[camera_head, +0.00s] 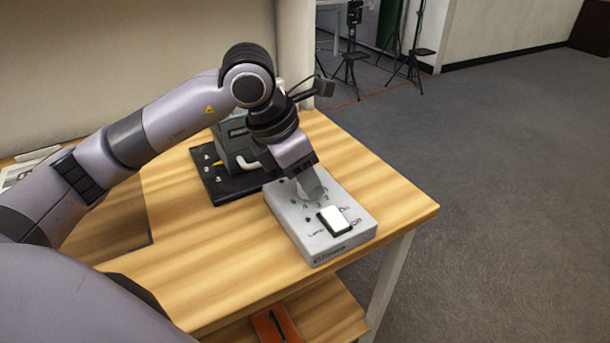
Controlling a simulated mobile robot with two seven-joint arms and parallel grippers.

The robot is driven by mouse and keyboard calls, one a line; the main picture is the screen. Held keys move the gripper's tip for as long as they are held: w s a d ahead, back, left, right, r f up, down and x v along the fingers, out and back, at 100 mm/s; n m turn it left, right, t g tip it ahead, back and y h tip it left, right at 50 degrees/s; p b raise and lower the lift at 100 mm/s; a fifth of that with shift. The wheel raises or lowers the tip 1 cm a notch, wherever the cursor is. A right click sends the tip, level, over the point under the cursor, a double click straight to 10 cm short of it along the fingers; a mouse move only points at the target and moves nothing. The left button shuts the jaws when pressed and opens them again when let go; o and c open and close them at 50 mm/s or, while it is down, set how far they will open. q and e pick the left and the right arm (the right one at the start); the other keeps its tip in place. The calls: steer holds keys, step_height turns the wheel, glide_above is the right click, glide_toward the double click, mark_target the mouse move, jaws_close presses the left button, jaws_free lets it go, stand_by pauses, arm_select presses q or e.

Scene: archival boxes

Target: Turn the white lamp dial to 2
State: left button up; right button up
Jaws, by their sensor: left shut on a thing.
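A pale grey control box (290,215) sits on the wooden table near its right end. A white rocker switch (337,220) in a dark frame is on the near part of its top, with printed marks around it. My left gripper (312,194) reaches down onto the far half of the box top, among small dark dots and marks. It is shut on the lamp dial, which its fingers hide; the dial's pointer and setting cannot be read. My right gripper is not in view.
The wooden table (200,270) ends at the right, with open carpet beyond. A dark device on a black base (225,186) stands behind the box. An orange item (275,325) lies on a lower shelf. Tripods (350,65) stand far back.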

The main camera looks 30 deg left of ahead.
mark_target(290, 200)
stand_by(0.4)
arm_select(q)
steer(key=o, duration=1)
steer(key=v, duration=0.6)
steer(key=shift+s+r+p, duration=0.1)
steer(key=shift+r+p, duration=0.2)
steer(key=shift+p, duration=0.1)
steer(key=shift+s+a+r, duration=0.1)
steer(key=shift+s+r, duration=0.05)
steer(key=shift+r, duration=0.1)
